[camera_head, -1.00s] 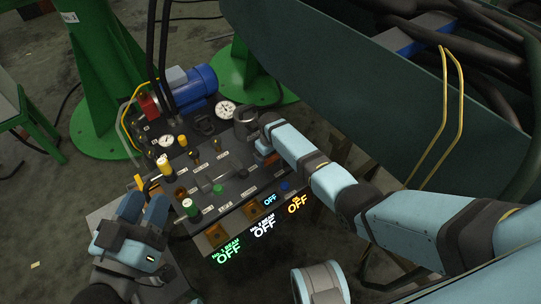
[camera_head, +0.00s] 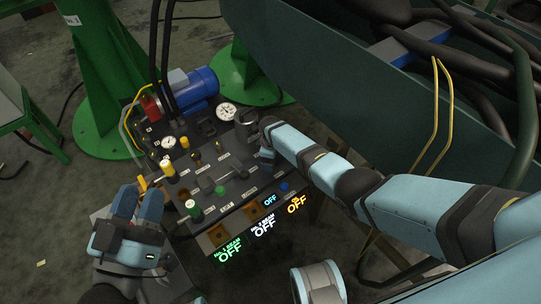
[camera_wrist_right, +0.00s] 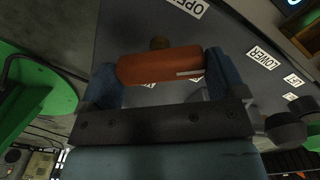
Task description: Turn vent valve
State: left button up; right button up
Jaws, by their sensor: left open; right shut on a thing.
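The vent valve handle, an orange-brown bar (camera_wrist_right: 160,65), lies between the two blue fingers of my right gripper (camera_wrist_right: 163,82) in the right wrist view. The gripper is shut on it, beside an "OPEN" label (camera_wrist_right: 187,6) on the panel. In the head view my right gripper (camera_head: 267,151) is at the right side of the control panel (camera_head: 232,172), and the handle is hidden by it there. My left gripper (camera_head: 136,205) is open and empty, left of the panel's front corner.
The panel carries gauges (camera_head: 226,111), yellow and green knobs and several levers. A blue motor (camera_head: 197,86) stands behind it. Lit "OFF" signs (camera_head: 263,227) show at its front edge. A large dark green trough (camera_head: 330,75) rises close to the right arm.

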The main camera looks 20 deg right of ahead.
jog(key=n, duration=0.3)
jog(key=shift+n, duration=0.9)
jog(key=n, duration=0.3)
jog(key=shift+n, duration=1)
pick_arm(q)
jog(key=shift+w+a+f+g+y, duration=0.1)
jog(key=shift+a+f+g+y, duration=0.15)
jog(key=shift+f, duration=0.45)
pick_arm(e)
jog(key=shift+n, duration=0.3)
pick_arm(q)
jog(key=shift+d, duration=0.1)
pick_arm(e)
jog(key=o, duration=0.6)
jog(key=shift+o, duration=0.2)
